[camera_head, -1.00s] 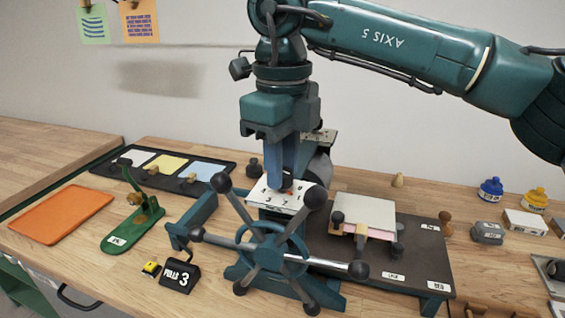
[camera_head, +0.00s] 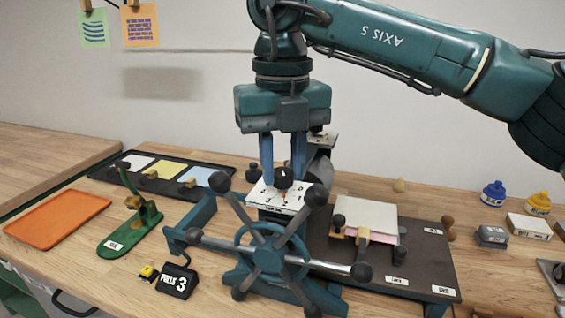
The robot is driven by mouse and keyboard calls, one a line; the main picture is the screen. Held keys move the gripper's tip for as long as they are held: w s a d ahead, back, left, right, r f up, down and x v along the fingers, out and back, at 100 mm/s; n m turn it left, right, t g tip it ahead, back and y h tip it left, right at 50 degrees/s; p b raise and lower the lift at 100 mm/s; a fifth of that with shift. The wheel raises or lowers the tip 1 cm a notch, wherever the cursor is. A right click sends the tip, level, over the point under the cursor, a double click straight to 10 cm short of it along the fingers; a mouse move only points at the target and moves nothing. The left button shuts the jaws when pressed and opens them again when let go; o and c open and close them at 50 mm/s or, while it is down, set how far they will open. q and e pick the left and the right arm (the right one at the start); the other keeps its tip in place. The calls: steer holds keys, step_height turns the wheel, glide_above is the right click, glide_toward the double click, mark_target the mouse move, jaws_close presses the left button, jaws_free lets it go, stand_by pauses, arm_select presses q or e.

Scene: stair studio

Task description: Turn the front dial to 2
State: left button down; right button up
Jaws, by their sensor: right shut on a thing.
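The front dial is a dark round knob (camera_head: 283,178) on a white numbered plate (camera_head: 277,199), behind the spoked handwheel of the teal press. A small red mark shows at its front edge; which number it points to is too small to tell. My right gripper (camera_head: 282,182) comes down from above, with one blue finger on each side of the knob, shut on it. The fingertips partly hide the plate. My left gripper is not in view.
The spoked handwheel (camera_head: 268,258) stands close in front of the dial. A black block reading PULLS 3 (camera_head: 177,281) and a green stapler-like tool (camera_head: 131,234) are at left. An orange tray (camera_head: 55,215) lies further left. A stack of paper (camera_head: 366,215) lies at right.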

mark_target(282, 171)
stand_by(0.5)
steer(key=o, duration=1)
steer(key=shift+r, duration=0.1)
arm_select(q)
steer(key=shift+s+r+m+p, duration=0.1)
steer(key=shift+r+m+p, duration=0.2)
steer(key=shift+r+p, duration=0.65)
arm_select(e)
step_height(282, 171, up, 13)
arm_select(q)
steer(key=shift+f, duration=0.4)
